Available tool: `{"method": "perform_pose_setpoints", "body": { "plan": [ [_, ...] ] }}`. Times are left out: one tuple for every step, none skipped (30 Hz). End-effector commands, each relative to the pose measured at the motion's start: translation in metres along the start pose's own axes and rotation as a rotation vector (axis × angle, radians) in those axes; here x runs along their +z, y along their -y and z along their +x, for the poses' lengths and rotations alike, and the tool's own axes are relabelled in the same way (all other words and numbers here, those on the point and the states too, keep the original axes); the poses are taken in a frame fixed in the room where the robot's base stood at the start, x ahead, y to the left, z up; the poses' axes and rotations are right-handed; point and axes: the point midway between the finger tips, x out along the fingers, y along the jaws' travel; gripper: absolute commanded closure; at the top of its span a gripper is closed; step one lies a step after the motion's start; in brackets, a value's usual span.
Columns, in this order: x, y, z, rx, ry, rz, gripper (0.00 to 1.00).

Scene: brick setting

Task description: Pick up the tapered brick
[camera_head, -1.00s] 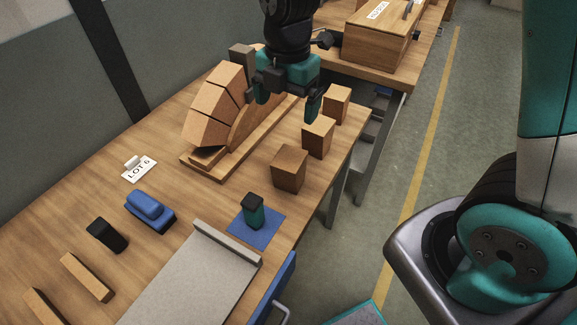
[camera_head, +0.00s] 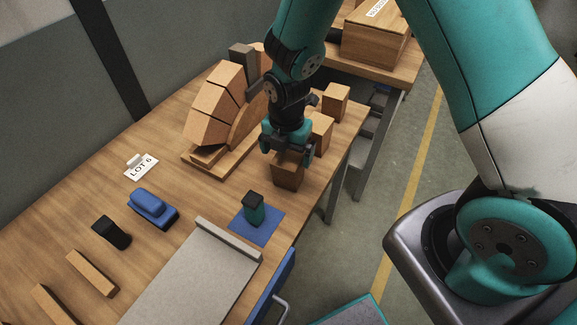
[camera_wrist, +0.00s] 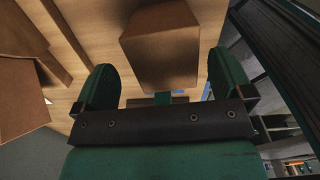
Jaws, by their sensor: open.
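A brown tapered brick (camera_head: 287,176) stands on the wooden table, nearest of three loose bricks in a row near the table's right edge. My gripper (camera_head: 288,156) is directly over it, pointing down, and hides its top in the head view. In the wrist view the brick (camera_wrist: 162,48) lies between the two green fingers of my gripper (camera_wrist: 164,80). The fingers are open with a gap on each side. I cannot tell how far down the brick's sides they reach.
The other two bricks, a middle one (camera_head: 321,132) and a far one (camera_head: 335,101), stand close behind. A partly built brick arch on a wooden form (camera_head: 214,165) is to the left. A small green-and-black block (camera_head: 253,208) stands on a blue mat (camera_head: 262,236) in front.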

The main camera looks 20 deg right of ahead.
Motion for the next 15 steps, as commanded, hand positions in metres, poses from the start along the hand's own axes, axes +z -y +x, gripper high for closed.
{"method": "perform_pose_setpoints", "body": {
  "plan": [
    [-0.001, 0.004, 0.007, -0.007, -0.003, 0.001, 0.02],
    [-0.001, 0.005, 0.011, -0.007, -0.003, 0.001, 0.02],
    [-0.002, 0.007, 0.018, -0.007, -0.004, 0.001, 0.02],
    [-0.001, 0.006, 0.022, -0.005, -0.002, 0.0, 0.02],
    [-0.001, 0.006, 0.027, -0.005, -0.003, 0.0, 0.02],
    [-0.001, 0.005, 0.031, -0.004, -0.002, 0.0, 0.02],
    [-0.001, 0.005, 0.034, -0.003, -0.001, 0.0, 0.02],
    [-0.001, 0.005, 0.036, -0.002, -0.001, 0.0, 0.02],
    [-0.001, 0.005, 0.038, -0.002, -0.001, 0.0, 0.02],
    [-0.001, 0.005, 0.039, -0.001, -0.001, 0.0, 0.02],
    [-0.001, 0.005, 0.039, -0.001, -0.001, 0.0, 0.02],
    [-0.001, 0.005, 0.039, -0.001, 0.0, 0.0, 0.02],
    [-0.001, 0.005, 0.039, 0.0, 0.0, 0.0, 0.02],
    [-0.001, 0.005, 0.039, 0.0, 0.0, 0.0, 0.02],
    [-0.001, 0.005, 0.039, -0.001, 0.0, 0.001, 0.02]
  ]
}}
